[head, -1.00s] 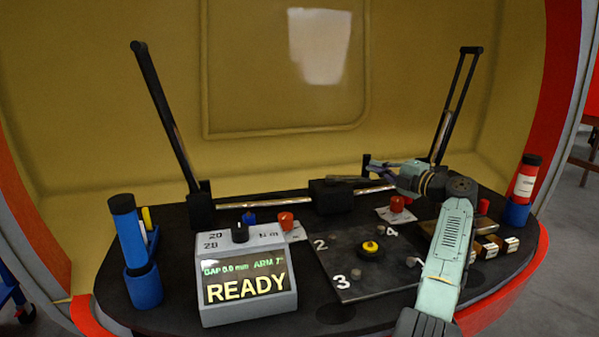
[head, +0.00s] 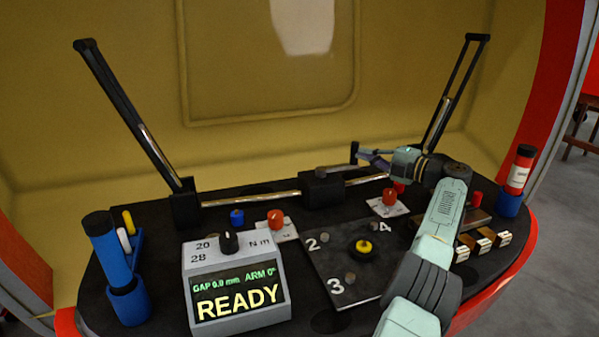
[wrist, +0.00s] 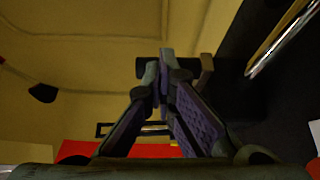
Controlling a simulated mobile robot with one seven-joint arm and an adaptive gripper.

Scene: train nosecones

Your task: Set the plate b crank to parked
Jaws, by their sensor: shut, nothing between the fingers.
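A grey crank lever (head: 336,171) with an upright dark handle (head: 354,152) sits on the black block (head: 322,190) at the middle of the rear rod. I can read no "plate b" or "parked" marking on it. My gripper (head: 363,154) is shut and empty, its fingertips close beside the handle. In the wrist view, the fingertips of my gripper (wrist: 165,62) are together and overlap a dark bar (wrist: 207,67); I cannot tell whether they touch. The left wiper arm (head: 130,115) leans left and the right one (head: 452,95) leans right.
The display box (head: 238,290) reads READY, GAP 0.0 mm, ARM 0°. A numbered dark plate (head: 320,265) lies in front. Blue holders stand at left (head: 128,300) and right (head: 508,204).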

